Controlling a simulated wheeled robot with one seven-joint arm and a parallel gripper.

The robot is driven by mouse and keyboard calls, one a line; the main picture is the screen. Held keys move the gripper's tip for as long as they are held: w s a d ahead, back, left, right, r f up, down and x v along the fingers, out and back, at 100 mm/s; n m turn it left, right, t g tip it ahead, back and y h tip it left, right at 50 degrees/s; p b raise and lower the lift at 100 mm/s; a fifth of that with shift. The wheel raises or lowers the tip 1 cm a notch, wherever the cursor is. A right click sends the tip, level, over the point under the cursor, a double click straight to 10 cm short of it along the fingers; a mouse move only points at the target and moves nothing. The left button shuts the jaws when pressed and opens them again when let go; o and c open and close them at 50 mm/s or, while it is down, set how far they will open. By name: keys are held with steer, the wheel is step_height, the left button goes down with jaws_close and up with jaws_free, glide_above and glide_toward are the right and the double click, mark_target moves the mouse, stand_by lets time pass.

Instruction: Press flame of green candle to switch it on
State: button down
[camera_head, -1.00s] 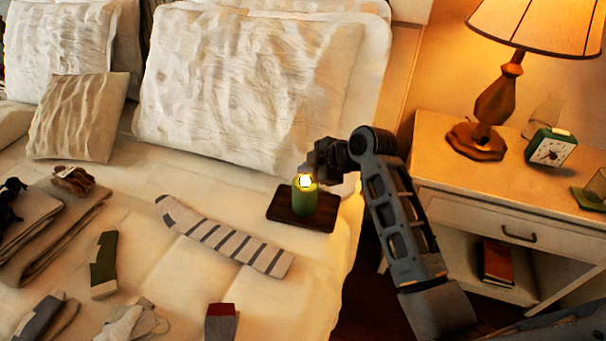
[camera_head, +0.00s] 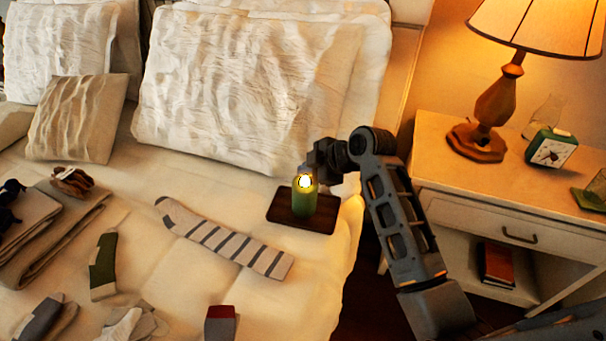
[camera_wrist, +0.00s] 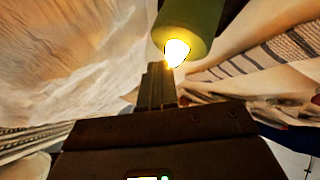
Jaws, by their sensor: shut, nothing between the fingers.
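The green candle (camera_head: 304,200) stands upright on a dark wooden board (camera_head: 325,222) on the bed. Its flame (camera_head: 305,181) glows bright yellow-white at the top. In the wrist view the candle (camera_wrist: 190,25) is at the top centre, with its lit flame (camera_wrist: 176,53) just beyond my fingertips. My gripper (camera_wrist: 159,72) is shut and empty, its fingertips close to the flame; whether they touch it I cannot tell. In the head view my gripper (camera_head: 308,172) is at the candle's top, reaching in from the right, its fingertips hard to make out.
A striped sock (camera_head: 225,240) lies left of the board, with more socks and folded cloth farther left. Large pillows (camera_head: 240,85) stand behind. A nightstand (camera_head: 480,185) with a lamp (camera_head: 490,110) and green clock (camera_head: 551,148) is to the right.

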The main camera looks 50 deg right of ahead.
mark_target(307, 178)
steer(key=shift+f, duration=0.1)
stand_by(0.4)
steer(key=shift+s+f, duration=0.1)
steer(key=shift+f, duration=0.3)
steer(key=shift+a+r, duration=0.1)
steer(key=shift+r, duration=0.45)
step_height(307, 178, up, 6)
steer(key=p, duration=0.5)
steer(key=shift+p, duration=0.3)
stand_by(0.4)
